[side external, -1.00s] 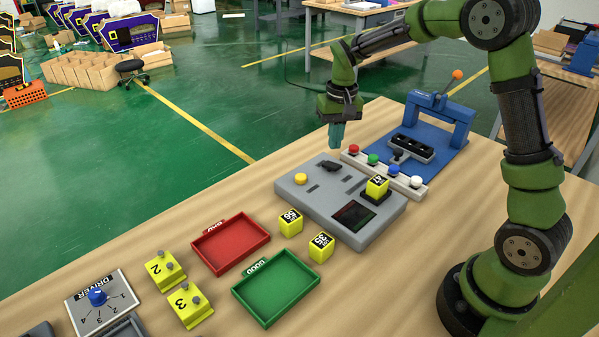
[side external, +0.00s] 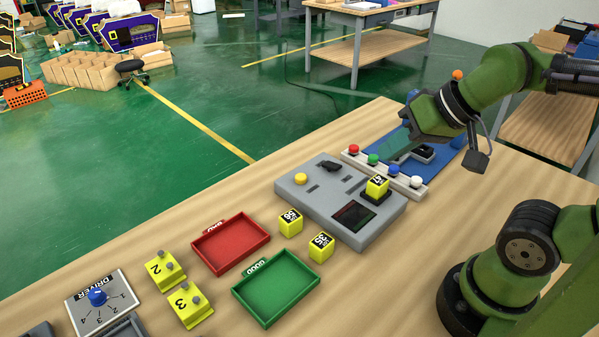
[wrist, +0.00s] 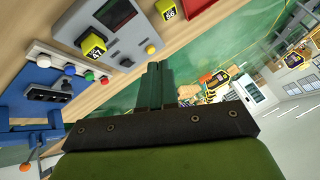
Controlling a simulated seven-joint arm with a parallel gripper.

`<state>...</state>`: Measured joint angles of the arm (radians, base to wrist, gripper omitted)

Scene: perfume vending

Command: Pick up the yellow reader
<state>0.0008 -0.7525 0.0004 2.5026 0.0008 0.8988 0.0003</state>
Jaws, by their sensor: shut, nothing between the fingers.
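Several yellow blocks are in view, and I cannot tell which is the yellow reader. One yellow cube (side external: 377,187) sits on a black pad of the grey device (side external: 300,205); it also shows in the wrist view (wrist: 92,44). Two more yellow cubes, one (side external: 290,223) and another (side external: 320,247), stand on the table in front of the device. Two yellow knobbed blocks, marked 2 (side external: 164,269) and 3 (side external: 190,304), lie further left. My gripper (side external: 393,160) is shut and empty above the button strip, right of and behind these blocks. Its closed fingers (wrist: 160,66) show in the wrist view.
A red tray (side external: 231,263) and a green tray (side external: 240,290) lie on the wooden table. A button strip (side external: 404,185) and a blue fixture (side external: 442,165), partly hidden by my arm, are at the right. A dial panel (side external: 85,318) is at the lower left.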

